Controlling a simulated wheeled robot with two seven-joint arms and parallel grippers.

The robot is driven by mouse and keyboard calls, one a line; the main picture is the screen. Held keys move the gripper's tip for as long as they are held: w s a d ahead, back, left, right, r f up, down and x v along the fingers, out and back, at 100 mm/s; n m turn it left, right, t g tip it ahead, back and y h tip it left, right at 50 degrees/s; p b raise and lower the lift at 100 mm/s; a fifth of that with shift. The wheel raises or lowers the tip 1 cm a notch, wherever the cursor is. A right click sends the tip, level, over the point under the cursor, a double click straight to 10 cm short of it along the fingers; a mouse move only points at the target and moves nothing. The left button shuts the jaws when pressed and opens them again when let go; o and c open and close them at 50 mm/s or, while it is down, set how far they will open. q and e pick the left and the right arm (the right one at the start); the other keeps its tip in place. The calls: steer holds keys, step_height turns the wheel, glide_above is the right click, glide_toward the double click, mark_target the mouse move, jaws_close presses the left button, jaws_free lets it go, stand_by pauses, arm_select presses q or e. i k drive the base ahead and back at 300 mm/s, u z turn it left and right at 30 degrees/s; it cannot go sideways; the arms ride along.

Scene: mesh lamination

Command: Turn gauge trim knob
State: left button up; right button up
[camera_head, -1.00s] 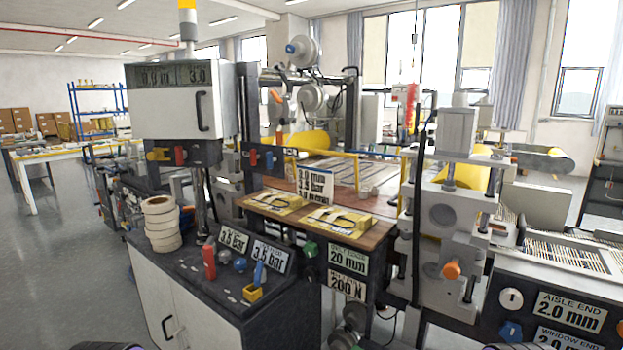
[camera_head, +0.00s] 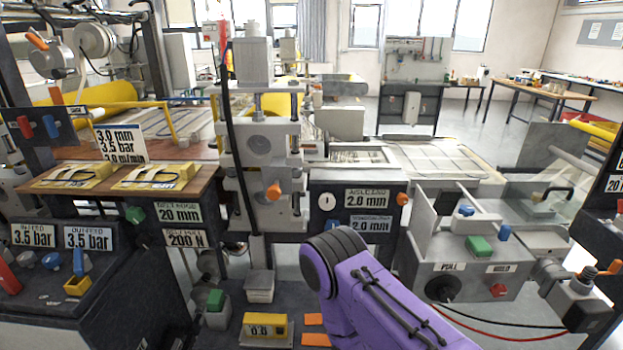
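A dark gauge panel (camera_head: 353,182) stands right of the grey roller stand, with a display reading "AISLE END 2.0 mm" (camera_head: 367,198) and a partly covered second display below it (camera_head: 371,224). It carries a white round dial (camera_head: 327,202), a blue knob (camera_head: 332,225) and an orange knob (camera_head: 402,199) at its right edge. Another orange knob (camera_head: 273,191) is on the roller stand. I cannot tell which is the gauge trim knob. My purple arm enters from the lower right, below the panel; no fingers show. Neither gripper is in view.
A grey unit (camera_head: 470,262) with a green button and a red knob stands at the right, its cables hanging below. A yellow box reading 0.0 (camera_head: 266,327) sits low in front. A wooden shelf (camera_head: 120,196) with yellow packs is at the left.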

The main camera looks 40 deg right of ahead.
mark_target(402, 200)
steer(key=u, duration=1.45)
steer(key=k, duration=0.7)
steer(key=z, duration=1.6)
